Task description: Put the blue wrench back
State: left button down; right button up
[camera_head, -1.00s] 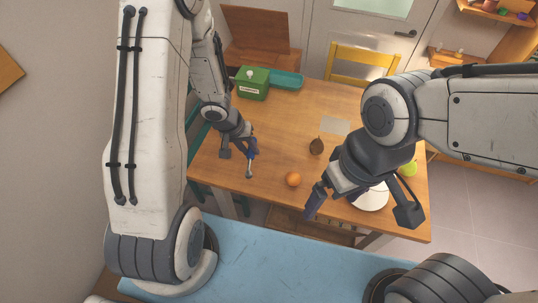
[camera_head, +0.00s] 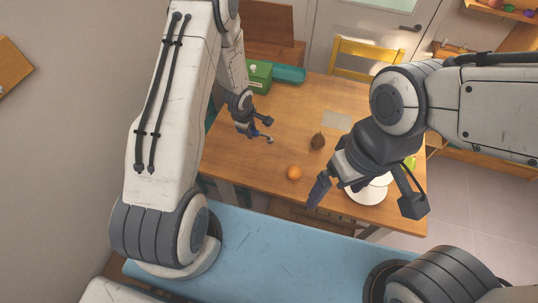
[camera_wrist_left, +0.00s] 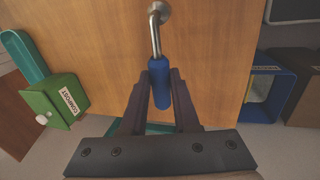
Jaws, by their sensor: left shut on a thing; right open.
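The blue wrench (camera_wrist_left: 159,84) has a blue handle and a bare metal shaft with a round end. My left gripper (camera_wrist_left: 160,90) is shut on the blue handle, with the metal end pointing away from the jaws over the wooden table (camera_wrist_left: 215,50). In the head view my left gripper (camera_head: 262,128) is over the left part of the table, and only the wrench's metal tip (camera_head: 270,140) shows clearly.
A green compost box (camera_head: 259,75) and a teal tray (camera_head: 290,74) stand at the back left. A blue bin (camera_wrist_left: 270,92) stands beyond the table's edge in the wrist view.

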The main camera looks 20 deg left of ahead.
pick_arm(q)
jog(key=b, duration=0.2)
send_over(254, 149)
jog(key=s, duration=0.1)
notch_tip(254, 149, down, 5)
jog(key=shift+s+r, duration=0.1)
notch_tip(254, 149, down, 4)
jog(key=shift+r+p, duration=0.2)
jog(key=shift+p, duration=0.4)
jog(key=shift+f, duration=0.45)
jog(key=shift+f, duration=0.2)
jog(key=c, duration=0.7)
grip_release()
jog(key=shift+o, duration=0.2)
